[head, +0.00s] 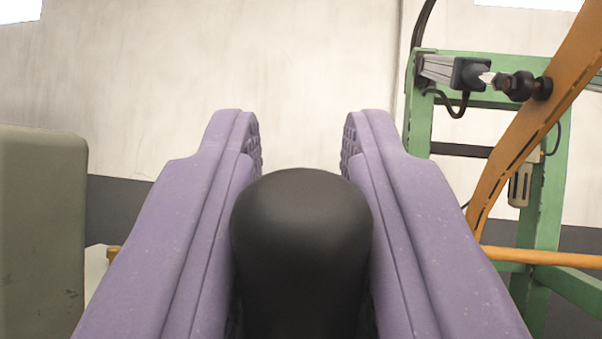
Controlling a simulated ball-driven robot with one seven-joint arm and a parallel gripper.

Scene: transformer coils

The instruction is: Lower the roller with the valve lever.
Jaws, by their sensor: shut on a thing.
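My gripper (302,150) fills the lower middle of the head view with its two purple fingers. It is shut on a black rounded knob (302,240), which looks like the handle of the valve lever. The knob sits between the fingers, and its top is a little below the fingertips. The rest of the lever below the knob is hidden. I cannot make out the roller for sure in this view.
A green frame (418,120) stands at the right, with a grey and black fitting (455,72) on it. An orange curved arm (535,115) and an orange bar (545,257) cross it. A grey-green box-like body (40,230) is close at the left. A pale wall (230,60) lies behind.

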